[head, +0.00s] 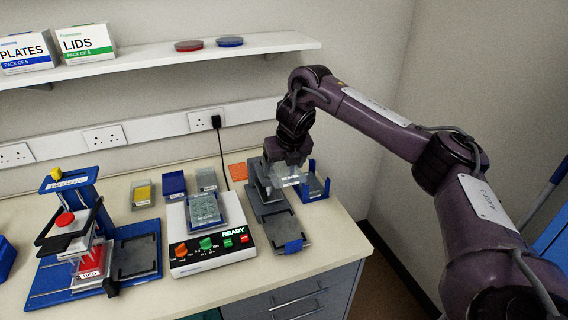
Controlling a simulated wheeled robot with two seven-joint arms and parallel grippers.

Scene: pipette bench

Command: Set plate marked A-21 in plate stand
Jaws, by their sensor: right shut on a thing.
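My right gripper (286,163) reaches down at the back right of the bench, its fingers partly hidden by the wrist. It is shut on a clear plate (290,179) with a small white label too small to read. The plate is just beside or over a blue-cornered holder (317,195), which may be the plate stand; I cannot tell whether they touch. A long grey fixture (267,213) with a blue front clip lies under and in front of the gripper. My left gripper is not in view.
A white shaker marked READY (212,246) carries a clear well plate (205,209). A blue press (70,210) stands at left. Small trays (174,185) line the back, near an orange mat (238,171). A shelf (190,51) hangs above. The bench's front right is clear.

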